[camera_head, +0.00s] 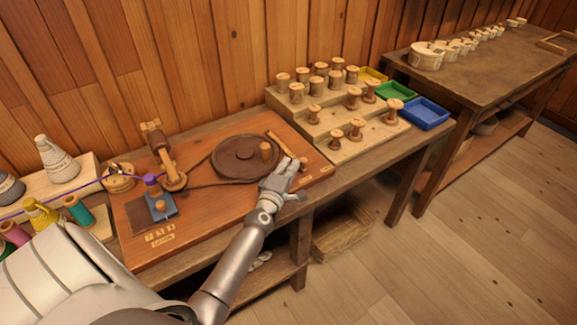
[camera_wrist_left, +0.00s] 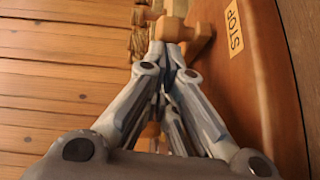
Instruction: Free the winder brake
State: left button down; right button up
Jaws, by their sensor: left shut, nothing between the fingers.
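The winder is a reddish-brown board (camera_head: 215,215) with a dark round wheel (camera_head: 235,160) that carries an upright wooden knob. A pale wooden bar (camera_head: 279,143), which looks like the brake lever, lies at the wheel's right side. My left gripper (camera_head: 291,164) is at the board's front right, close to the lever's near end. In the left wrist view my gripper (camera_wrist_left: 168,58) is shut and empty, its tips right at a pale wooden piece (camera_wrist_left: 175,28). Whether they touch it I cannot tell. A STOP label (camera_wrist_left: 234,31) is on the board beside it. My right gripper is not in view.
A stepped rack (camera_head: 335,130) of wooden spools stands right of the board, with yellow, green and blue trays (camera_head: 425,113) beyond. Coloured thread spools and a cone (camera_head: 57,160) stand at the left. A blue block (camera_head: 160,207) with a purple-topped spool sits on the board.

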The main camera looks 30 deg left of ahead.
pick_arm(q)
jog(key=shift+w+d+r+n+y+p, duration=0.25)
jog(key=shift+w+d+n+y+p, duration=0.45)
jog(key=shift+w, duration=0.35)
jog(key=shift+g, duration=0.3)
jog(key=w, duration=0.1)
jog(key=w+d+b, duration=0.1)
jog(key=w, duration=0.1)
jog(key=w+d, duration=0.1)
jog(key=w, duration=0.1)
jog(key=shift+f+b, duration=0.3)
jog(key=shift+b, duration=0.05)
jog(key=shift+w+d+r, duration=0.1)
jog(key=shift+w, duration=0.15)
jog(key=shift+s, duration=0.15)
